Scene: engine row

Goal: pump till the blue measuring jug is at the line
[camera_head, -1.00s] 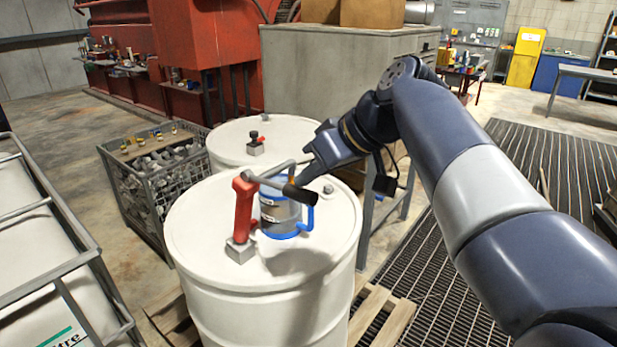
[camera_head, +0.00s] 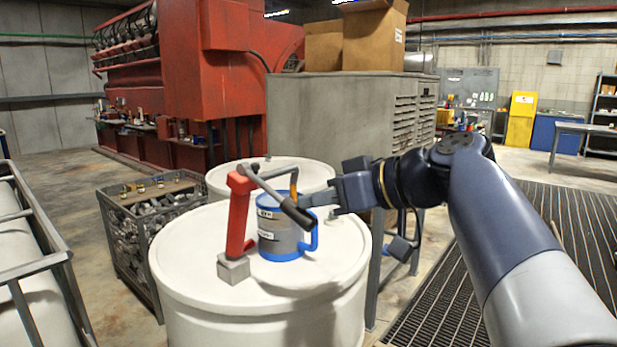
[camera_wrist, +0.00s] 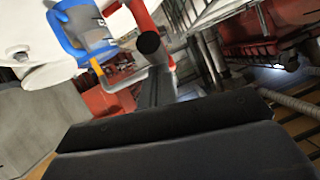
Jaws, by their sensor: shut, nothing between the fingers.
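The red hand pump (camera_head: 238,215) stands upright on the near white drum (camera_head: 200,250). Its lever slopes down to the right, ending in a dark grip (camera_head: 298,214) in front of the jug. The blue measuring jug (camera_head: 283,240), grey-walled with blue rim, base and handle, stands on the drum under the orange spout (camera_head: 294,182). Its level and line are not readable. My gripper (camera_head: 314,198) is shut and empty, beside the jug's upper right and close to the grip. The wrist view shows the grip's round end (camera_wrist: 149,43) beyond my fingers and the jug's blue handle (camera_wrist: 66,35).
A second white drum (camera_head: 225,180) stands behind. A wire crate of metal parts (camera_head: 135,220) is at left, and a grey cabinet (camera_head: 325,125) with cardboard boxes (camera_head: 372,38) is behind. Open grating floor (camera_head: 430,310) lies at right.

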